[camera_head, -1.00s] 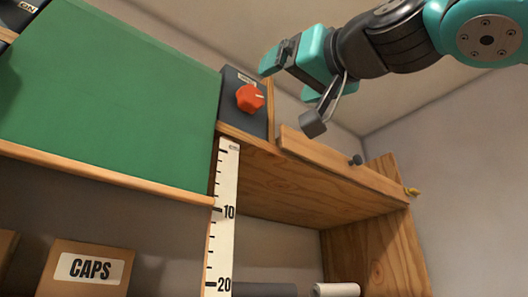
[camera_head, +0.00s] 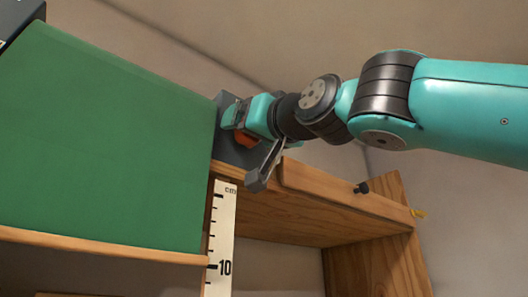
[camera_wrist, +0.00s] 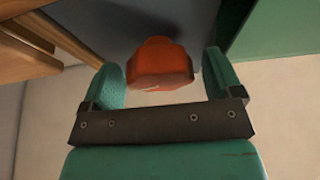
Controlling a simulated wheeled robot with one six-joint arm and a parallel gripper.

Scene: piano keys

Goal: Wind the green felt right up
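The green felt (camera_head: 105,140) hangs as a broad sheet at the left of the head view, with a wooden bar (camera_head: 100,247) along its lower edge. The bar's right end is close to the 10 mark of a white cm scale (camera_head: 222,235). An orange-red knob (camera_wrist: 160,65) sits on a dark box (camera_head: 228,152) at the felt's upper right. My gripper (camera_head: 238,118) is at the box and partly covers the knob in the head view. In the wrist view my gripper (camera_wrist: 163,68) is open, one finger on each side of the knob, with visible gaps.
A wooden shelf (camera_head: 300,215) runs right of the box, with a board along its front and a dark peg (camera_head: 361,188). The felt's edge lies close beside my gripper.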

